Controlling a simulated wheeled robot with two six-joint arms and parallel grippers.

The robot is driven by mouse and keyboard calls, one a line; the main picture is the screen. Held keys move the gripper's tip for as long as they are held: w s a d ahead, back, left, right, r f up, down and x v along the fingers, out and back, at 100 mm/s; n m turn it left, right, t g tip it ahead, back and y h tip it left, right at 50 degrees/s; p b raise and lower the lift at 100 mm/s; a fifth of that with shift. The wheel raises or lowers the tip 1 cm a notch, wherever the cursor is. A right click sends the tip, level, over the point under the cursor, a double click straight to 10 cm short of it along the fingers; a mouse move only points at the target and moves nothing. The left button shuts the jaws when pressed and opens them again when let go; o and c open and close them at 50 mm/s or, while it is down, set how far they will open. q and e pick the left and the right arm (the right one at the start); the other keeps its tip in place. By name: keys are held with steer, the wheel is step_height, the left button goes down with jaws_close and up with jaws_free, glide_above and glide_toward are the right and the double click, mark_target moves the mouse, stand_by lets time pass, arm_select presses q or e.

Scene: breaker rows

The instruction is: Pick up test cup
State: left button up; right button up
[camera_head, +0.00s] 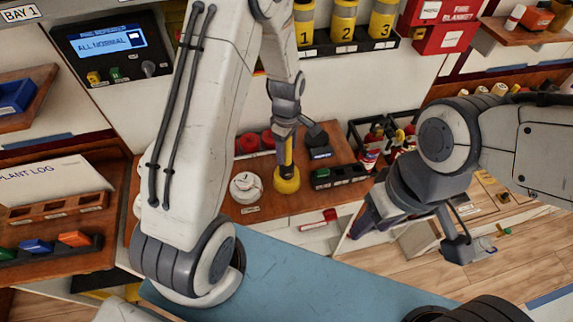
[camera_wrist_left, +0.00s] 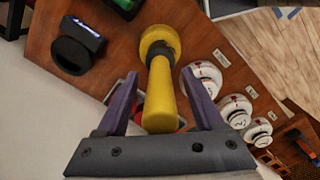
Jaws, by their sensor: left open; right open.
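The yellow test cup (camera_head: 287,181) stands on the wooden shelf, wide yellow end down with a narrower yellow handle rising from it. It also shows in the left wrist view (camera_wrist_left: 160,92), between my left fingers. My left gripper (camera_head: 285,132) is above it, open, with one finger on each side of the handle; I cannot tell whether either finger touches it. The left fingers also show in the left wrist view (camera_wrist_left: 160,80). My right gripper (camera_head: 415,232) is open and empty, off to the right, away from the cup.
A white round detector (camera_head: 246,187) sits just left of the cup; several more show in the left wrist view (camera_wrist_left: 236,108). A black stand (camera_head: 319,152) and a black tray (camera_head: 340,177) are close on the right.

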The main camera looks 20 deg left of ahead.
arm_select(q)
jaws_close()
stand_by(1.3)
